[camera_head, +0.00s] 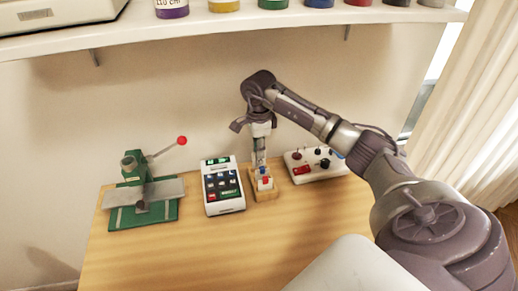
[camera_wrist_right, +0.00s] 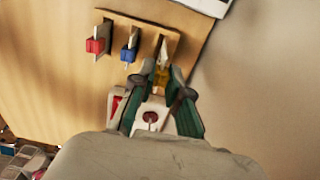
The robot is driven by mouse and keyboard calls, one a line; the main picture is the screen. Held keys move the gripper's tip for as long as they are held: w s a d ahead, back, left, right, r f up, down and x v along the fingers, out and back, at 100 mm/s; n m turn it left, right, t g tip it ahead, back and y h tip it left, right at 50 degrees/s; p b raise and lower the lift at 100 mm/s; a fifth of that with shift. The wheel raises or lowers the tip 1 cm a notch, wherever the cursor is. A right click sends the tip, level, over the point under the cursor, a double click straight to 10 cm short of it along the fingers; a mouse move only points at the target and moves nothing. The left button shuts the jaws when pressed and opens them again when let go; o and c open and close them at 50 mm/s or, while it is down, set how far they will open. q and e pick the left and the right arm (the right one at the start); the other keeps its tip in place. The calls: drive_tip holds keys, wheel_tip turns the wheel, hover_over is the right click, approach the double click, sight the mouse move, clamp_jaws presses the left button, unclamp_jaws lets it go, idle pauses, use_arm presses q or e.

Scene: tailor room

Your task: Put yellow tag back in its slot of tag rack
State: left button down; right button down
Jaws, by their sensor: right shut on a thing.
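The tag rack (camera_head: 267,195) is a small wooden block on the table; it also shows in the right wrist view (camera_wrist_right: 148,30). A red tag (camera_wrist_right: 95,46) and a blue tag (camera_wrist_right: 128,54) stand in it side by side. My right gripper (camera_head: 260,166) points down over the rack. In the right wrist view its fingers (camera_wrist_right: 160,88) are shut on the yellow tag (camera_wrist_right: 162,77). The tag's pale end is at the rack's third position, beside the blue tag. I cannot tell whether it is inside the slot. The yellow tag is hidden in the head view. My left gripper is not in view.
A white keypad device (camera_head: 223,187) stands close left of the rack, and a white control box (camera_head: 315,165) stands close right. A green press (camera_head: 143,190) is farther left. A shelf (camera_head: 200,28) runs above. The table front (camera_head: 215,255) is clear.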

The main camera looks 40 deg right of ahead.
drive_tip(key=shift+f+b, duration=0.3)
drive_tip(key=shift+f, duration=0.1)
drive_tip(key=shift+f+b, duration=0.8)
drive_tip(key=shift+f, duration=0.35)
drive_tip(key=c, duration=1.1)
unclamp_jaws()
drive_tip(key=shift+o, duration=0.2)
wheel_tip(320, 180, up, 12)
drive_tip(key=shift+f, duration=0.1)
